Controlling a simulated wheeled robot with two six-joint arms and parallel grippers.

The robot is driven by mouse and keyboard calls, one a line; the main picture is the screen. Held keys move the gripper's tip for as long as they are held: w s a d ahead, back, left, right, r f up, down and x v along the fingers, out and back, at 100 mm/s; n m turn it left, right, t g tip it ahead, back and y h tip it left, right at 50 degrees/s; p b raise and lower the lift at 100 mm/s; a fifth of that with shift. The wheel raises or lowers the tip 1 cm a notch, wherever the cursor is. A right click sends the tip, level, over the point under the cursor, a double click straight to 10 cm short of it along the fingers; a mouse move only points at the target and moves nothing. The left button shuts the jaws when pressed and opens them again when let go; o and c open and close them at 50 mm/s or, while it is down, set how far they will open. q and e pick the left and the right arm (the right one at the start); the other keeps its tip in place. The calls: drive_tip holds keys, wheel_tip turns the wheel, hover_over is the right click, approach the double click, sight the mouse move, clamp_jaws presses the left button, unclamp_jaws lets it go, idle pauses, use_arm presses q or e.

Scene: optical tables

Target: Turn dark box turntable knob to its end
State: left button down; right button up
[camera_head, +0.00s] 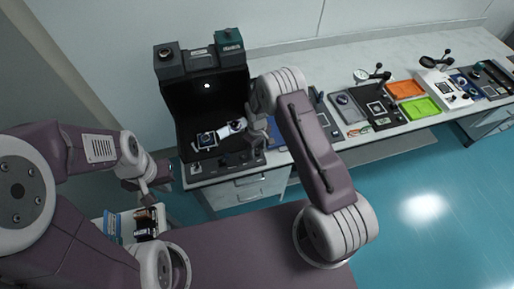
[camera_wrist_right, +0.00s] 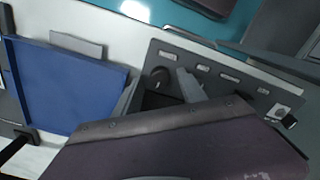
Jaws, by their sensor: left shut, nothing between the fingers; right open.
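The dark box (camera_head: 182,92) stands open-fronted on the bench at the left, with a lit inside and a front panel (camera_head: 215,170) along its base. In the right wrist view the grey panel (camera_wrist_right: 200,57) carries several small labels and a dark round knob (camera_wrist_right: 158,76); I cannot read which label is the turntable's. My right gripper (camera_head: 262,138) is at the right end of the box front. In its wrist view a grey finger (camera_wrist_right: 190,86) is close beside the knob; contact cannot be told. My left gripper (camera_head: 163,186) is shut and empty, left of the panel.
A blue tray (camera_wrist_right: 70,88) lies beside the panel in the right wrist view. The bench (camera_head: 320,62) continues right with several instruments, an orange tray (camera_head: 405,89) and a green tray (camera_head: 420,108). The teal floor (camera_head: 440,175) is clear at right.

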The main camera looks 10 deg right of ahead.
drive_tip(key=shift+f, duration=0.25)
clamp_jaws()
